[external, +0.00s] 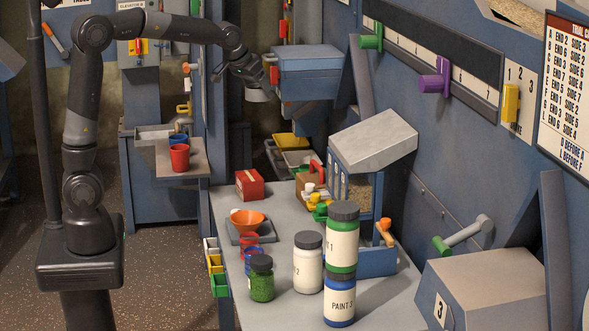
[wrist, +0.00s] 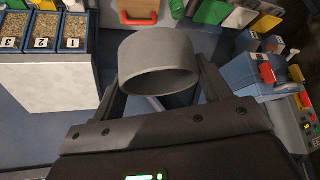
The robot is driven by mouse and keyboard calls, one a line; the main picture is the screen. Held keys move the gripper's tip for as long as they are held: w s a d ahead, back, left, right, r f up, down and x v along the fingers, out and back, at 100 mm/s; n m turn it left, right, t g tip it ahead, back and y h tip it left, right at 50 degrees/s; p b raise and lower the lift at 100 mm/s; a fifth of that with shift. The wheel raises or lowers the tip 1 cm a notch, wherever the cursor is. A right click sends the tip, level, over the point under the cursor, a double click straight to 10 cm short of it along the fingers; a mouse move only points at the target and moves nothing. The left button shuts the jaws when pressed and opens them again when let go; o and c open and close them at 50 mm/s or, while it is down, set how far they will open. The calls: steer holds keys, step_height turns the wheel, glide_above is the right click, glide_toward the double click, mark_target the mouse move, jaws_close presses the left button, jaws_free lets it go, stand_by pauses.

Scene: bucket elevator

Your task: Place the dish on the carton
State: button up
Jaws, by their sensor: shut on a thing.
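My gripper (external: 258,78) is shut on a grey round dish (external: 258,94) and holds it in the air, near the blue machine housing at the upper middle. In the wrist view the dish (wrist: 158,66) sits between the two fingers, with its open rim tilted toward the camera. A small red box with a pale label, which looks like the carton (external: 250,184), stands on the back left of the grey table, below my gripper and apart from it. I cannot make out the carton in the wrist view.
An orange bowl (external: 248,217) sits on a scale in front of the carton. Paint jars (external: 308,262) stand near the table's front, two of them stacked. A hopper (external: 373,138) rises at the right. A red cup (external: 179,157) stands on a side shelf.

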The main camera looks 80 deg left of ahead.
steer(key=shift+s+a+f, duration=0.1)
steer(key=shift+s+a, duration=0.6)
steer(key=shift+s, duration=0.05)
step_height(320, 180, down, 18)
glide_above(254, 174)
steer(key=s, duration=0.2)
steer(key=f, duration=0.7)
steer(key=shift+w+d, duration=0.15)
steer(key=shift+d, duration=0.25)
steer(key=shift+f, duration=2)
steer(key=shift+f, duration=0.15)
steer(key=o, duration=1)
